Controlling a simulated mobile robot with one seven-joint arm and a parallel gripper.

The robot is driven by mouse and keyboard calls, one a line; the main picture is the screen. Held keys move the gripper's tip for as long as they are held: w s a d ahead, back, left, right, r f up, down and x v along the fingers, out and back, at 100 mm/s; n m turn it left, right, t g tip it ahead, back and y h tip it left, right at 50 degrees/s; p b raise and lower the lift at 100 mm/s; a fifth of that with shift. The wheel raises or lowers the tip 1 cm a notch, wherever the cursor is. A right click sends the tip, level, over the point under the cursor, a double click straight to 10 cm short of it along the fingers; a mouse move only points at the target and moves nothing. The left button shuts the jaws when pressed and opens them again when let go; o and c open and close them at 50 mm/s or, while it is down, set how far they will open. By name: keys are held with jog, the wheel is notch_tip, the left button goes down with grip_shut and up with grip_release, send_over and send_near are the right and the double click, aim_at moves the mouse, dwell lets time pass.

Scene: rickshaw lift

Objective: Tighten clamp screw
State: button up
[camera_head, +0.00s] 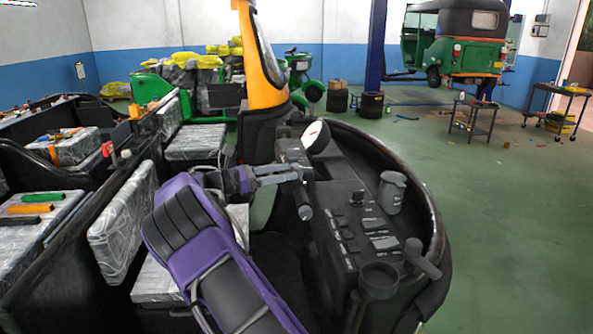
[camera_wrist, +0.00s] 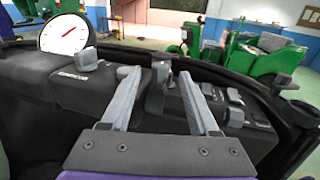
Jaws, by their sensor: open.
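My gripper (camera_head: 284,173) reaches in from the left in the head view. Its fingers are at a dark upright post with a clamp-like block (camera_head: 292,150) beside the dashboard. In the wrist view my gripper (camera_wrist: 159,76) has its two grey fingers spread apart. A small dark knob-like piece, perhaps the clamp screw (camera_wrist: 161,70), stands between and just beyond the fingertips. Nothing is gripped. I cannot tell whether either finger touches the piece. In the head view the fingers partly hide the post, and the screw cannot be made out.
A dashboard (camera_head: 350,245) with switches lies right of my gripper, with a grey cup (camera_head: 391,192) on it. A round white gauge (camera_wrist: 64,33) stands at the left in the wrist view. Wrapped seats (camera_head: 125,220) are on the left. Green floor (camera_head: 510,230) is open at right.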

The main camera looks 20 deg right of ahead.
jog(key=a, duration=1.2)
jog(key=shift+s+a, duration=0.35)
